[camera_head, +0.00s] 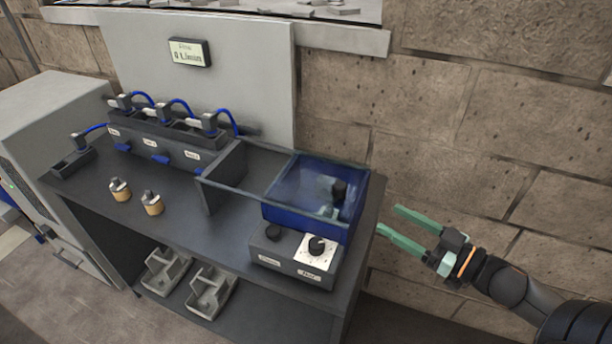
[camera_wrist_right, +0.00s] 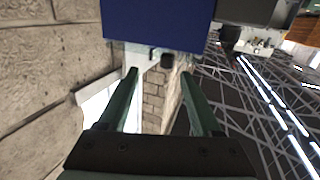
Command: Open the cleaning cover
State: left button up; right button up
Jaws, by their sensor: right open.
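The cleaning cover (camera_head: 300,190) is a translucent blue box at the right end of the dark bench. It sits at the right end of a grey-framed bay and encloses a fitting with a dark knob, seen dimly through it. My right gripper (camera_head: 390,218) is open and empty, just right of the cover and the bench edge, apart from both. In the right wrist view a blue panel (camera_wrist_right: 155,20), likely the cover, lies beyond the open fingers (camera_wrist_right: 159,80). My left gripper is out of view.
A control box (camera_head: 285,262) with two dark knobs stands in front of the cover. A dark manifold (camera_head: 165,145) with blue hoses and two small brass-coloured fittings (camera_head: 120,190) are further left. A stone wall (camera_head: 480,120) rises close behind my right gripper.

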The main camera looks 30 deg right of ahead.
aim_at(346, 191)
jog(key=shift+n+y, duration=0.5)
jog(key=shift+y, duration=0.2)
jog(key=x, duration=0.4)
jog(key=r+x, duration=0.1)
jog(key=x, duration=0.4)
jog(key=r+b+x, duration=0.1)
jog(key=x, duration=0.4)
jog(key=shift+s+a, duration=0.2)
jog(key=shift+a, duration=0.1)
jog(key=shift+c, duration=0.2)
grip_shut()
